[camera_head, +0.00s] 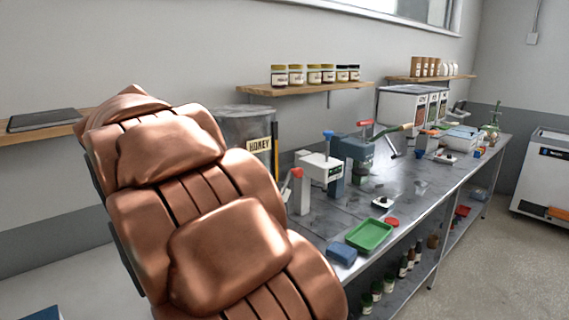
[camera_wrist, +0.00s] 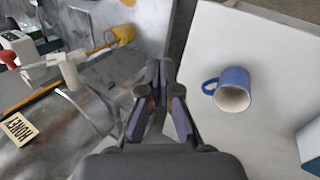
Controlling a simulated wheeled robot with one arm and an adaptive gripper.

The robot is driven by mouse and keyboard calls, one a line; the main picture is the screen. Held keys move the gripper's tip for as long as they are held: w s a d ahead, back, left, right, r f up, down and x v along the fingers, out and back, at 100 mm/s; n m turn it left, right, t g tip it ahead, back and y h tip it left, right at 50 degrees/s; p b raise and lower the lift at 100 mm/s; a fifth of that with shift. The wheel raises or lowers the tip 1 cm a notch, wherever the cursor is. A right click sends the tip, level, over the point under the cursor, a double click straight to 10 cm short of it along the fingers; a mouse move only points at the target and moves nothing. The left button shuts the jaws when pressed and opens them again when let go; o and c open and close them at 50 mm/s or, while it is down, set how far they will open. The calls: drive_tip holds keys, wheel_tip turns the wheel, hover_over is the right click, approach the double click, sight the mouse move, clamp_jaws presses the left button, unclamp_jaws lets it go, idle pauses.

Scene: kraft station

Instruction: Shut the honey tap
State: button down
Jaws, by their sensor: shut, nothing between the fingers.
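The honey tank is a grey metal drum (camera_head: 243,122) with a HONEY label (camera_head: 259,145), standing behind the copper chair in the head view. In the wrist view its HONEY label (camera_wrist: 17,130) is at the lower left. A white fitting with a red lever (camera_wrist: 30,59) shows at the upper left there; I cannot tell whether it is the honey tap. My gripper (camera_wrist: 158,85) is shut and empty, apart from the tank and the fitting. It is not visible in the head view. The lower tank front is hidden by the chair in the head view.
A large copper padded chair (camera_head: 228,240) fills the head view's left foreground. A metal workbench (camera_head: 415,200) with several tools and a green tray (camera_head: 370,235) runs to the right.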

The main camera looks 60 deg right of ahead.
drive_tip(key=w+d+r+m+g+h+p, duration=0.1)
drive_tip(key=w+d+r+h, duration=0.15)
drive_tip(key=d+r, duration=0.55)
drive_tip(key=w+d+r+m+g+h+p, duration=0.15)
drive_tip(key=w+d+r, duration=0.25)
drive_tip(key=d+r, duration=0.45)
drive_tip(key=p, duration=0.2)
approach(293, 170)
drive_tip(key=d+f, duration=0.3)
drive_tip(key=d, duration=0.1)
drive_tip(key=shift+s+d+t, duration=0.2)
drive_tip(key=shift+s+t, duration=0.05)
drive_tip(key=shift+s, duration=0.05)
drive_tip(key=shift+s+d+f+p, duration=0.3)
drive_tip(key=shift+s+f+p, duration=0.25)
drive_tip(key=shift+s, duration=0.2)
drive_tip(key=shift+d, duration=0.1)
